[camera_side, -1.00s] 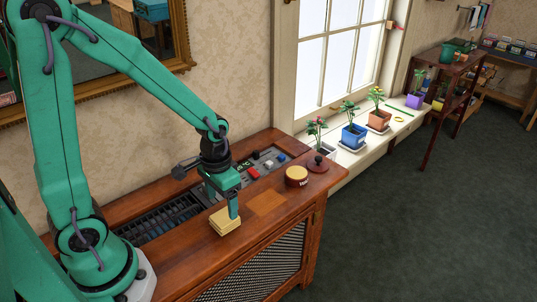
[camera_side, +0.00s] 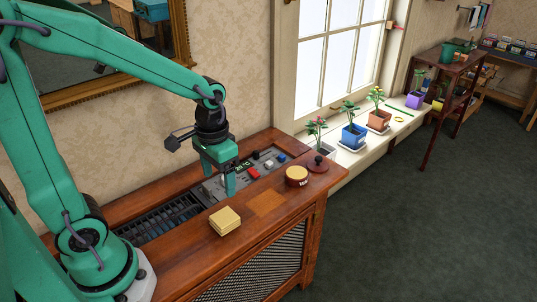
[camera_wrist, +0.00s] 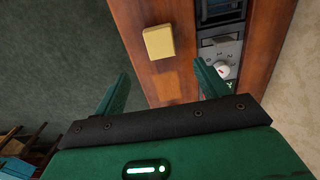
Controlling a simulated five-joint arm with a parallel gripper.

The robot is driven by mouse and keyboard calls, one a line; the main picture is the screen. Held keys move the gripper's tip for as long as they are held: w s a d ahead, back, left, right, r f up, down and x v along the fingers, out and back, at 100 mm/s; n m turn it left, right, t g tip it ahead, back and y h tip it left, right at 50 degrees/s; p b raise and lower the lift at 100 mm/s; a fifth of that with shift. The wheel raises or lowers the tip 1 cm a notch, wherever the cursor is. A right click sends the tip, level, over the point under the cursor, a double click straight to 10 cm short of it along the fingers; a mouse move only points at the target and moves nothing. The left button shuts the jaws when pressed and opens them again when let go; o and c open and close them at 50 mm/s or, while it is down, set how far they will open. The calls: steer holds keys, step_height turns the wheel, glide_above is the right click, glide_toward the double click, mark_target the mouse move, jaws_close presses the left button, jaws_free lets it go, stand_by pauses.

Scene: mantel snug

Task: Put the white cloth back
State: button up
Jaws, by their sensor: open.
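A small pale-yellow, folded cloth-like stack (camera_side: 225,221) lies on the front part of the wooden cabinet top. It also shows in the wrist view (camera_wrist: 159,42), beyond my fingertips. I see no clearly white cloth. My gripper (camera_side: 228,184) is open and empty, raised behind and apart from the stack, in front of the control panel. In the wrist view my two fingers (camera_wrist: 163,83) stand wide apart with bare wood between them.
The wooden cabinet top (camera_side: 180,260) holds a recessed control panel (camera_side: 262,168), a round yellow-topped tin (camera_side: 297,176) and a dark red knobbed lid (camera_side: 318,163). A lighter square patch (camera_side: 267,204) of bare wood lies right of the stack. Potted plants (camera_side: 353,136) line the windowsill.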

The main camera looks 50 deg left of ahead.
stand_by(0.3)
steer(key=s+r+t, duration=0.5)
steer(key=s+r, duration=0.1)
steer(key=r, duration=0.5)
steer(key=shift+s+t, duration=0.3)
steer(key=shift+s, duration=0.05)
